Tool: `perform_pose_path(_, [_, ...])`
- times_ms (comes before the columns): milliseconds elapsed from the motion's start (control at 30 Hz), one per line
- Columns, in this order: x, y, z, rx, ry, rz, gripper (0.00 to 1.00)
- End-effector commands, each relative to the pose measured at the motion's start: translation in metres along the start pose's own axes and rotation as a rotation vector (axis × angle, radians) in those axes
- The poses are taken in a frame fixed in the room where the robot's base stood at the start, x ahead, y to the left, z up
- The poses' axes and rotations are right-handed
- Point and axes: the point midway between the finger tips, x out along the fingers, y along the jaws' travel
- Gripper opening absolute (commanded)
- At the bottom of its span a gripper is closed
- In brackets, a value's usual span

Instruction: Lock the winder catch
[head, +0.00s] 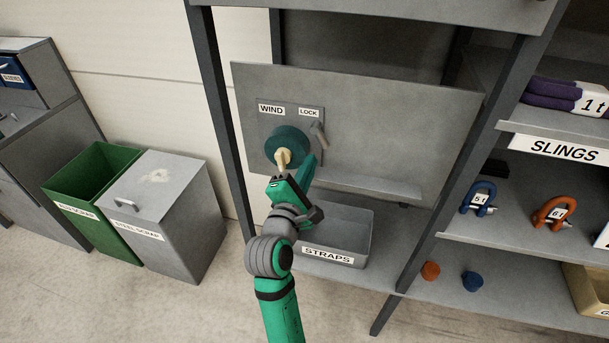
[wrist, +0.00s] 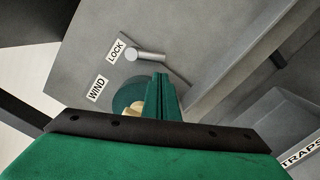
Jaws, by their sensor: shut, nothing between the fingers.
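The winder catch (head: 319,133) is a small grey lever below the LOCK label (head: 309,112) on a grey upright panel. In the wrist view the catch (wrist: 146,55) is a short bar beside the LOCK label (wrist: 116,50). The dark green winder (head: 288,140), with a cream handle (head: 282,158), is left of the catch, under the WIND label (head: 271,109). My gripper (head: 309,160) is shut and empty, just below the catch in the picture. In the wrist view my gripper (wrist: 161,80) partly covers the winder (wrist: 125,94) and shows apart from the catch.
A grey STRAPS bin (head: 335,258) stands below the panel (head: 400,130). A ledge (head: 375,190) runs along the panel's lower part. Dark frame posts flank the panel. Shelves of slings and shackles are at right. Green (head: 72,190) and grey (head: 160,205) scrap bins stand left.

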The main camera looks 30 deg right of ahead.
Motion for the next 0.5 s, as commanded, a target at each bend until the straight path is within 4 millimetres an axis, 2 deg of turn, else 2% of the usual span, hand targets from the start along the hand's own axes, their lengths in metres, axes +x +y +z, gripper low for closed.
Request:
perform_pose_path(200, [0.029,0.000,0.001,0.000,-0.002,-0.001,0.00])
perform_pose_path(500, [0.041,-0.001,0.003,0.000,-0.004,-0.001,0.00])
